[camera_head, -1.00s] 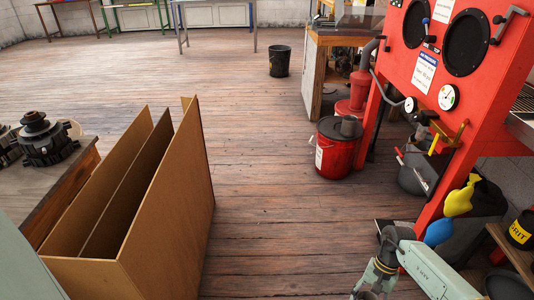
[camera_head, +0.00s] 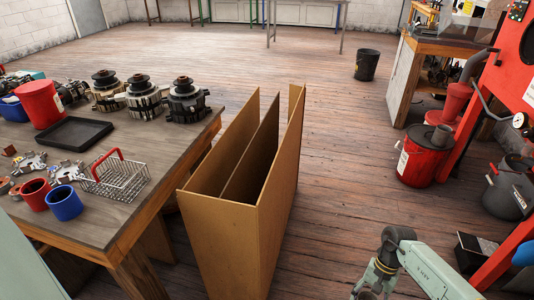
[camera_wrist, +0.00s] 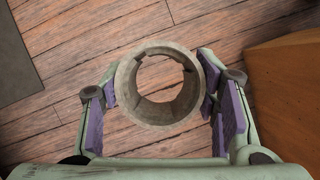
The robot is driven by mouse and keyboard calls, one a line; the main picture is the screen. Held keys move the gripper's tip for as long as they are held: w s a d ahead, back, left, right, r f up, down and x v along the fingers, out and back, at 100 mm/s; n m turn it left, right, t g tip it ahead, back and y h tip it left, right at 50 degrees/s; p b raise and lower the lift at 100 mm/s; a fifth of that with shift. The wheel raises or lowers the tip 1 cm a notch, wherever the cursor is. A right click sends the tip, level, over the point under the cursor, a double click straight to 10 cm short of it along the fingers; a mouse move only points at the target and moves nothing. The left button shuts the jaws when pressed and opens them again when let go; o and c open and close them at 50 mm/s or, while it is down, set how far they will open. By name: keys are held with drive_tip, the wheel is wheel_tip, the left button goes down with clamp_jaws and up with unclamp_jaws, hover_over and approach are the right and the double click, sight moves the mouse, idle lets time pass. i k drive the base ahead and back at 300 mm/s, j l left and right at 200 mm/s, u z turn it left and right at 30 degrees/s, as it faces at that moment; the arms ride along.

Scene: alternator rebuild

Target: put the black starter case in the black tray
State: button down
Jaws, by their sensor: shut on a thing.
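The black tray (camera_head: 75,134) lies flat and empty on the wooden table at the left of the head view. In the wrist view my gripper (camera_wrist: 160,90) is shut on a hollow, open-ended cylinder, which I take for the starter case (camera_wrist: 126,82). It looks grey-brown here rather than black. The purple finger pads sit on its left and right sides, and floorboards show through its bore.
On the table (camera_head: 125,215), a red bucket (camera_head: 40,103), alternators (camera_head: 187,101), a wire basket (camera_head: 118,178), a red mug (camera_head: 35,194) and a blue mug (camera_head: 65,203) surround the tray. A tall board rack (camera_head: 235,235) stands right of the table. Open floor lies beyond it.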

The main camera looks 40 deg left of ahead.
sight(81, 142)
drive_tip(key=k+j+u, duration=1)
drive_tip(key=j+u, duration=0.3)
drive_tip(key=j, duration=0.4)
drive_tip(key=k+j, duration=0.05)
